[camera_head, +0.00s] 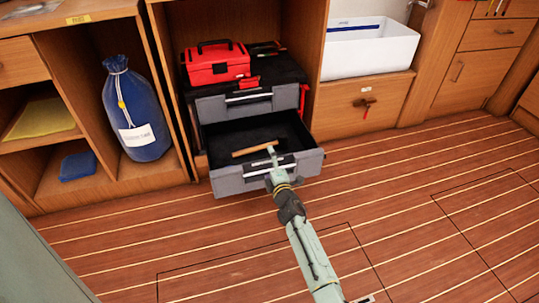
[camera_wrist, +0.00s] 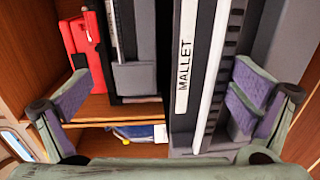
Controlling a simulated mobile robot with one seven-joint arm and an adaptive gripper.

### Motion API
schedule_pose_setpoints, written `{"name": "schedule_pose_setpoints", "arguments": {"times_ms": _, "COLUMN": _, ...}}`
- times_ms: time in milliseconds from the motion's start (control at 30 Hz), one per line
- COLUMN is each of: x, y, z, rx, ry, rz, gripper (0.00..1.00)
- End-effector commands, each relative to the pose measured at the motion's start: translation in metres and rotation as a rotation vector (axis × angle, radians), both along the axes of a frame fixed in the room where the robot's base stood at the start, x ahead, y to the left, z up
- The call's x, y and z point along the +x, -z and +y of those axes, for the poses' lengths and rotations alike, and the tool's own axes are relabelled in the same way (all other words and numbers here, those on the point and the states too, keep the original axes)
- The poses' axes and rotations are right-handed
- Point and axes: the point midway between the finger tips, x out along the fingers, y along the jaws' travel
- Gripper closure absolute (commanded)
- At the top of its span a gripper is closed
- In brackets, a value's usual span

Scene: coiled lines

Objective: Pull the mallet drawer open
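The mallet drawer (camera_head: 234,183) is the lower grey drawer of a black tool chest in the cabinet. It stands pulled out, and its dark inside shows. A light wooden handle (camera_head: 250,150) lies in it; I cannot make out a mallet head. In the wrist view a white label reading MALLET (camera_wrist: 185,62) is on the drawer front beside a pale handle bar (camera_wrist: 212,75). My gripper (camera_head: 274,163) is at the drawer front, partly covering the handle. In the wrist view my gripper (camera_wrist: 163,90) has its fingers wide apart, on either side of the label and bar.
The upper grey drawer (camera_head: 213,106) is shut, with a red toolbox (camera_head: 216,64) on top of the chest. A blue bag (camera_head: 135,108) stands in the left bay. A white basin (camera_head: 368,48) sits at right. The striped wooden floor (camera_head: 420,220) is clear.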

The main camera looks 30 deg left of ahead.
Motion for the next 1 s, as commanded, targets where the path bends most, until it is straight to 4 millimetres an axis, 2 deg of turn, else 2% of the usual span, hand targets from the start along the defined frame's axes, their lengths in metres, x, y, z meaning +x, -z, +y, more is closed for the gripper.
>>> {"name": "schedule_pose_setpoints", "arguments": {"times_ms": 33, "x": 0.006, "y": -0.05, "z": 0.0, "rx": 0.055, "ry": -0.014, "rz": -0.057, "gripper": 0.22}}
{"name": "schedule_pose_setpoints", "arguments": {"times_ms": 100, "x": 0.006, "y": -0.05, "z": 0.0, "rx": 0.055, "ry": -0.013, "rz": -0.057, "gripper": 0.22}}
{"name": "schedule_pose_setpoints", "arguments": {"times_ms": 133, "x": 0.005, "y": -0.012, "z": -0.004, "rx": 0.01, "ry": 0.003, "rz": -0.009, "gripper": 0.22}}
{"name": "schedule_pose_setpoints", "arguments": {"times_ms": 467, "x": -0.003, "y": -0.014, "z": -0.015, "rx": 0.008, "ry": 0.006, "rz": -0.008, "gripper": 0.37}}
{"name": "schedule_pose_setpoints", "arguments": {"times_ms": 500, "x": -0.005, "y": -0.014, "z": -0.018, "rx": 0.008, "ry": 0.007, "rz": -0.008, "gripper": 0.44}}
{"name": "schedule_pose_setpoints", "arguments": {"times_ms": 567, "x": -0.008, "y": -0.013, "z": -0.019, "rx": 0.006, "ry": 0.005, "rz": -0.006, "gripper": 0.65}}
{"name": "schedule_pose_setpoints", "arguments": {"times_ms": 1000, "x": -0.03, "y": -0.004, "z": -0.035, "rx": 0.002, "ry": 0.004, "rz": 0.007, "gripper": 0.65}}
